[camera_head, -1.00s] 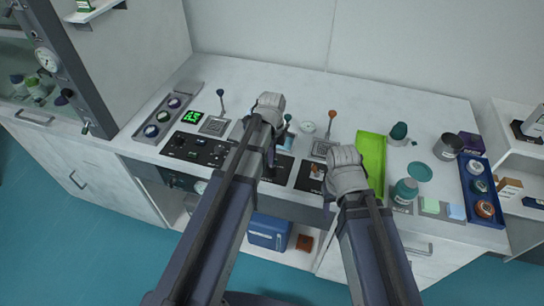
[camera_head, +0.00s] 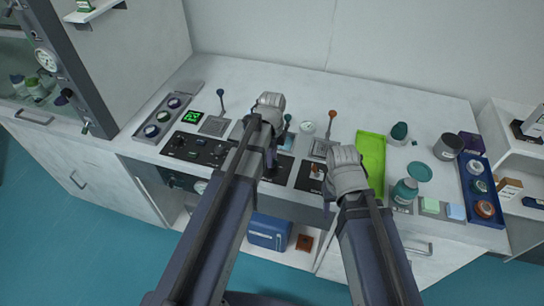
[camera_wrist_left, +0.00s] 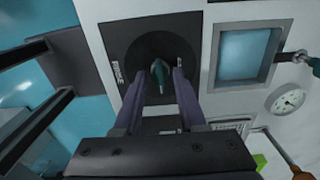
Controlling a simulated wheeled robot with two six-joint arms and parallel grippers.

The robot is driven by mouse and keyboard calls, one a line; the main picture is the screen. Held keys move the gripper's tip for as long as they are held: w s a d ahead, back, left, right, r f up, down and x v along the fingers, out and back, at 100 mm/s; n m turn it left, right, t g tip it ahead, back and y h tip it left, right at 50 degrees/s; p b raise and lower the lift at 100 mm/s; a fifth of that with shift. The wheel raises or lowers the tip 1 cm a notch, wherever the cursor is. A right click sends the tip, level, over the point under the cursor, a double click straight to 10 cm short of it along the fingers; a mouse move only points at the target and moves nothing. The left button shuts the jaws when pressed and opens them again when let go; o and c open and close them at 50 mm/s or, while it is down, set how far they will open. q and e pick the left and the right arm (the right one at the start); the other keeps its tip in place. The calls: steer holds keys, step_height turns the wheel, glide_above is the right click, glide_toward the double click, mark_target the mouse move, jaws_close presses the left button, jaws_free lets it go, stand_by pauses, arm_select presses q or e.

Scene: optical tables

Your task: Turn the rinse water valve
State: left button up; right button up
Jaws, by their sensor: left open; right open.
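A teal valve handle (camera_wrist_left: 160,71) stands on a dark round disc (camera_wrist_left: 137,42) in a panel plate with small, hard-to-read lettering in the left wrist view. My left gripper (camera_wrist_left: 159,82) is open, with one finger on each side of the handle. I cannot tell whether the fingers touch it. In the head view my left gripper (camera_head: 271,160) is over the middle of the bench, and the arm hides most of the valve. My right gripper (camera_head: 327,194) is open and empty near the bench's front edge, partly hidden by its own wrist.
A blue-windowed basin (camera_wrist_left: 244,58) and a round gauge (camera_wrist_left: 288,100) lie to the right of the valve. An orange-knobbed lever (camera_head: 331,122) and a green tray (camera_head: 371,158) are near my right arm. A black control panel (camera_head: 194,149) is on the left.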

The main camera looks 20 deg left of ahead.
arm_select(q)
steer(key=shift+r, duration=0.15)
step_height(320, 180, up, 8)
steer(key=p, duration=0.8)
steer(key=shift+f, duration=0.2)
steer(key=shift+f, duration=0.1)
steer(key=s+d+n+y, duration=0.1)
steer(key=s+d+n, duration=0.9)
steer(key=s+n, duration=0.4)
steer(key=shift+s+d+n, duration=0.25)
steer(key=shift+s+n, duration=0.15)
steer(key=shift+s, duration=0.1)
